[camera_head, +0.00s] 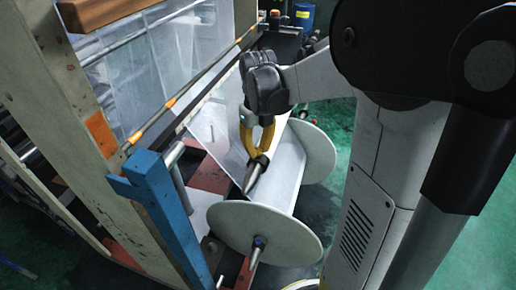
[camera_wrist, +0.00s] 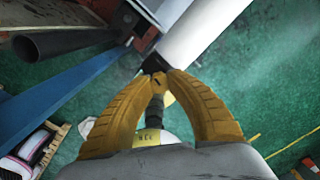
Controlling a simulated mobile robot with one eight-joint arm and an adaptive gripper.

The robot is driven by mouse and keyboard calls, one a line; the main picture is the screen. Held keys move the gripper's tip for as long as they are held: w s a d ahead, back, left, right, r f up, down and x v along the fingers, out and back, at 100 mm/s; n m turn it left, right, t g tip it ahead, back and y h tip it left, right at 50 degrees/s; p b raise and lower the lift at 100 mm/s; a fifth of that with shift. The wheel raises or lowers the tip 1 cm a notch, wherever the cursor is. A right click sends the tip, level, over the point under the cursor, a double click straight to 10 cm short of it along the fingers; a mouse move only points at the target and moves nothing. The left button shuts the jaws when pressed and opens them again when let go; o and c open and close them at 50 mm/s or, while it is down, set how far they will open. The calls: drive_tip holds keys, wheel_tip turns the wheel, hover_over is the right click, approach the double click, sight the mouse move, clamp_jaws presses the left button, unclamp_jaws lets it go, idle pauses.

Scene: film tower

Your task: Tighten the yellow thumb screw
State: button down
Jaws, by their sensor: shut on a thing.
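My gripper (camera_head: 257,153) has yellow curved fingers and hangs over the white film roll in the head view. In the wrist view my gripper (camera_wrist: 158,76) has its two fingertips closed around a small yellow piece with a dark slot, which looks like the yellow thumb screw (camera_wrist: 158,82). A dark ribbed shaft (camera_wrist: 155,110) shows between the fingers, below that piece. In the head view the fingers hide the screw, and a grey pointed part (camera_head: 250,178) shows just below the fingertips. How far the screw is turned in cannot be told.
The film roll (camera_head: 288,172) has round pale end discs (camera_head: 265,235), close below my gripper. A blue post (camera_head: 160,205) and a beige frame upright (camera_head: 75,110) stand to the left. A clear film sheet hangs behind. Green floor (camera_head: 335,120) is open to the right.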

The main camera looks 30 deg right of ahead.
sight(258, 150)
drive_tip(key=c, duration=1.2)
unclamp_jaws()
wheel_tip(258, 150, up, 12)
drive_tip(key=shift+s, duration=0.1)
